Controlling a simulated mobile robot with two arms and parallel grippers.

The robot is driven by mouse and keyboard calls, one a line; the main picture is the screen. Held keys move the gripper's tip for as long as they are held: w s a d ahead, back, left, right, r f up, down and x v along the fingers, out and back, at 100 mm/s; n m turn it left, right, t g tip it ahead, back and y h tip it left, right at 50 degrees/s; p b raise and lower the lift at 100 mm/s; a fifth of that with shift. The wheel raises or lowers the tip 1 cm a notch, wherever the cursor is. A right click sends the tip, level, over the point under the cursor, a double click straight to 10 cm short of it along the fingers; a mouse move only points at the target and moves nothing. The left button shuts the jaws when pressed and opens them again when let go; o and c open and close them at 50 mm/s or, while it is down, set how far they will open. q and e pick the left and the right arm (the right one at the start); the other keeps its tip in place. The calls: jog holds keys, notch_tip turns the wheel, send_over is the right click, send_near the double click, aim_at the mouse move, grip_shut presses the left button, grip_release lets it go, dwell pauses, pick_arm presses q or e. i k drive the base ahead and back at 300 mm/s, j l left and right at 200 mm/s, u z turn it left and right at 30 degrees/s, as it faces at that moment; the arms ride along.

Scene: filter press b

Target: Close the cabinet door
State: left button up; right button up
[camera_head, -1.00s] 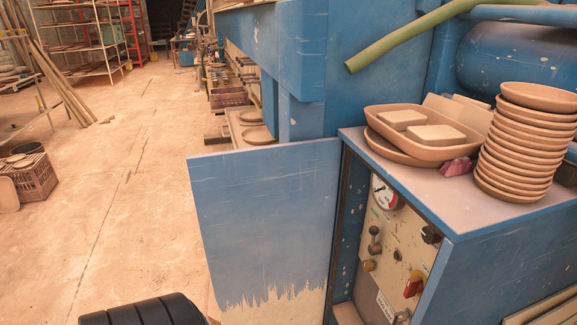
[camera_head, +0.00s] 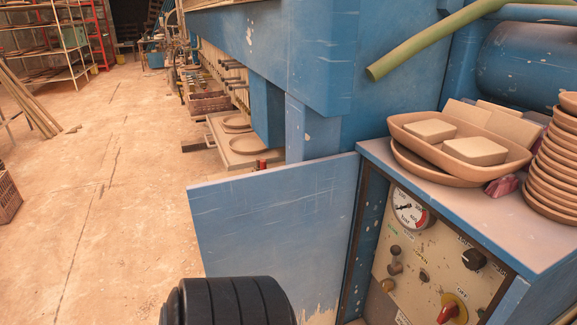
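The cabinet door (camera_head: 275,225) is a blue panel with a worn, bare lower edge. It stands wide open, swung out to the left of the blue cabinet (camera_head: 458,225). The cabinet's opening shows a control panel (camera_head: 415,265) with a gauge, knobs and a red switch. A black ribbed part of my own arm (camera_head: 230,303) covers the bottom of the view in front of the door's lower edge. Neither gripper's fingers can be seen.
On the cabinet top are a tan tray (camera_head: 480,165) with blocks and a stack of bowls (camera_head: 557,165) at the right. A large blue press (camera_head: 320,60) stands behind the door. The floor (camera_head: 100,200) at the left is mostly clear.

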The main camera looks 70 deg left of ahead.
aim_at(290, 225)
jog(key=k+j, duration=0.15)
jog(key=j, duration=0.3)
jog(key=k+j+z, duration=0.1)
jog(key=j, duration=0.4)
jog(key=k+j, duration=0.25)
jog(key=j, duration=0.2)
jog(key=k+j+z, duration=0.1)
jog(key=j, duration=0.35)
jog(key=k+j, duration=0.25)
jog(key=j, duration=0.2)
jog(key=k+j+z, duration=0.1)
jog(key=j, duration=0.35)
jog(key=k+j, duration=0.3)
jog(key=j, duration=0.15)
jog(key=k+j+z, duration=0.1)
jog(key=k+j, duration=0.15)
jog(key=j, duration=0.15)
